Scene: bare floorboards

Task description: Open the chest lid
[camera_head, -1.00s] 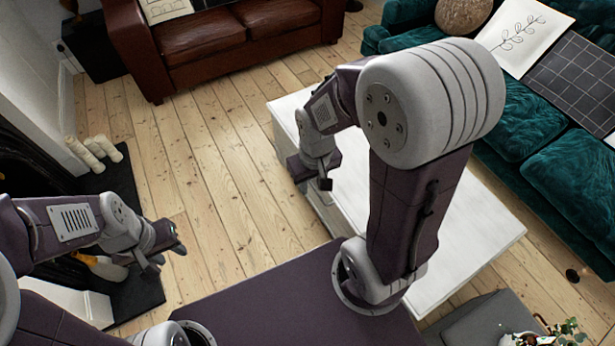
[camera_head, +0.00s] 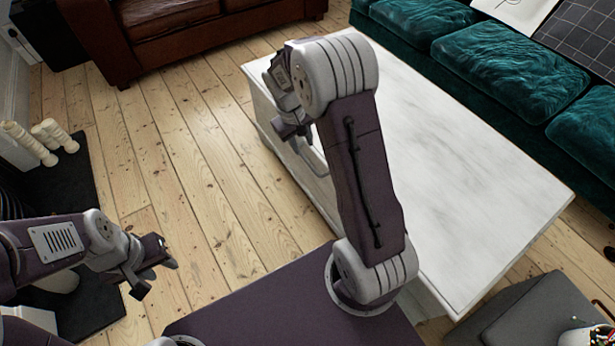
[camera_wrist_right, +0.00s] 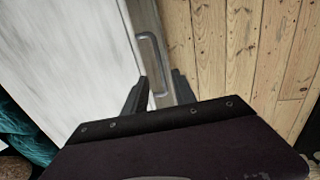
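The chest (camera_head: 450,150) is a long low box with a white, marbled top, right of centre in the head view. Its lid looks shut. A grey loop handle (camera_wrist_right: 160,62) is on its side face in the right wrist view, where the chest's pale top (camera_wrist_right: 65,60) also shows. My right gripper (camera_head: 290,130) is at that side of the chest. In the right wrist view its fingers (camera_wrist_right: 158,90) are apart, one on each side of the handle's near end. I cannot tell whether they touch it. My left gripper (camera_head: 152,272) is open and empty over the floor at left.
A teal sofa (camera_head: 500,70) runs along the chest's far side. A brown leather sofa (camera_head: 190,35) stands at the back. A grey box (camera_head: 535,315) is at the lower right. Bare floorboards (camera_head: 190,180) lie open left of the chest.

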